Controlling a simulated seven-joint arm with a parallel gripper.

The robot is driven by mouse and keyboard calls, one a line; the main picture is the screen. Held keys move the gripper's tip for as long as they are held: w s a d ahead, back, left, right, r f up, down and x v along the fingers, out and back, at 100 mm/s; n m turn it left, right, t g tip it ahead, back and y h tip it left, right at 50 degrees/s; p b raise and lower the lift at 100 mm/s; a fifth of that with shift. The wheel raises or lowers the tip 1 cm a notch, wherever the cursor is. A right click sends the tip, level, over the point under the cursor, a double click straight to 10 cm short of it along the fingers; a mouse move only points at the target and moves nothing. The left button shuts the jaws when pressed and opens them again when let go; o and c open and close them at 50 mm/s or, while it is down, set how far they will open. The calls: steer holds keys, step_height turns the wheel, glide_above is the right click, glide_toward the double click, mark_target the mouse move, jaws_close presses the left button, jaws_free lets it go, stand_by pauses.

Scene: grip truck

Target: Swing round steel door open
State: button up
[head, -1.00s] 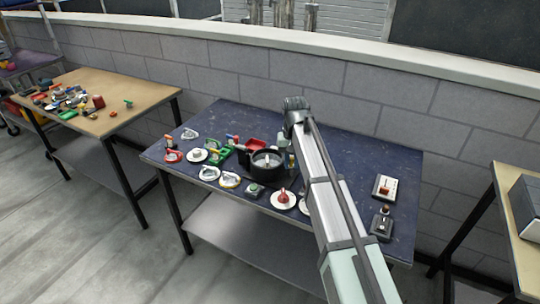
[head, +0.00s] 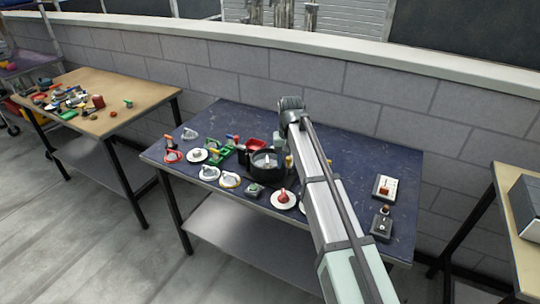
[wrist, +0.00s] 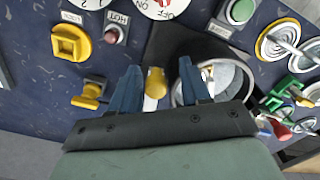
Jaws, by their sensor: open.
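The round steel door (wrist: 232,82) shows in the wrist view as a shiny disc at a black housing (wrist: 180,42). In the head view the door (head: 265,160) is at the black round unit near the middle of the blue table. My gripper (wrist: 160,65) is open, its two blue fingers pointing at the table. A yellow knob (wrist: 155,82) shows between the fingers, with a pale part below it. The right finger overlaps the door's left edge in the picture; I cannot tell whether it touches. In the head view the fingertips are mostly hidden by my arm.
The blue table (head: 340,138) also bears a red knob on a white disc (head: 284,198), a green button box (head: 254,190) and several handles at left. In the wrist view a yellow square knob (wrist: 70,45) is left of the fingers. A brick wall stands behind.

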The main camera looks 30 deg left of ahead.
steer(key=shift+r, duration=4.05)
steer(key=shift+f, duration=0.1)
